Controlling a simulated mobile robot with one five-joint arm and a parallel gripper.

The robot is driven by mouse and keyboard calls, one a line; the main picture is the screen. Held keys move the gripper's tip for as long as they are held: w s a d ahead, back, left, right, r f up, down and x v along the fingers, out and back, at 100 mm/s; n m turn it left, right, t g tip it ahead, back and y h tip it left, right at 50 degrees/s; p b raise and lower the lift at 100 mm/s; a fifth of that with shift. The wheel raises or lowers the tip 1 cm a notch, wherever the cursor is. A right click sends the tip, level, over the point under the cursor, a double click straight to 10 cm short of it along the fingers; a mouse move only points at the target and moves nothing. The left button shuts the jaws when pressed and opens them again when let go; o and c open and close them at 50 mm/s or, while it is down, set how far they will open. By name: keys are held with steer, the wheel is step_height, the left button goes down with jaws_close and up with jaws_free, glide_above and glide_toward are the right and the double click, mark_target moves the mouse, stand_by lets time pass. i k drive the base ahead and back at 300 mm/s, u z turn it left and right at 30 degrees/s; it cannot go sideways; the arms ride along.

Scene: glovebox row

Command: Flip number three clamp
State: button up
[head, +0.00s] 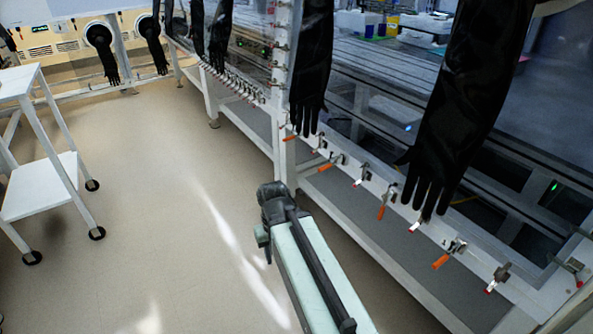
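A row of several toggle clamps runs along the white lower rail (470,258) of the near glovebox. Some have orange handles, such as one clamp (449,255) at the right, another (384,202) in the middle and another (330,163) farther left. Others have red-tipped handles, such as one clamp (497,278) at the right and another (361,176) near the middle. I cannot read any numbers, so I cannot tell which clamp is number three. My pale green arm reaches up from the bottom centre, left of the rail. My gripper's fingers do not show.
Long black gloves (312,65) hang in front of the rail, and the right glove (455,120) covers part of it. A white wheeled cart (45,185) stands at the left. A grey lower shelf (370,225) lies under the rail. The floor (160,200) between is clear.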

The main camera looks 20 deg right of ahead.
mark_target(327, 166)
steer(key=u, duration=0.55)
steer(key=i, duration=0.35)
steer(key=u, duration=0.95)
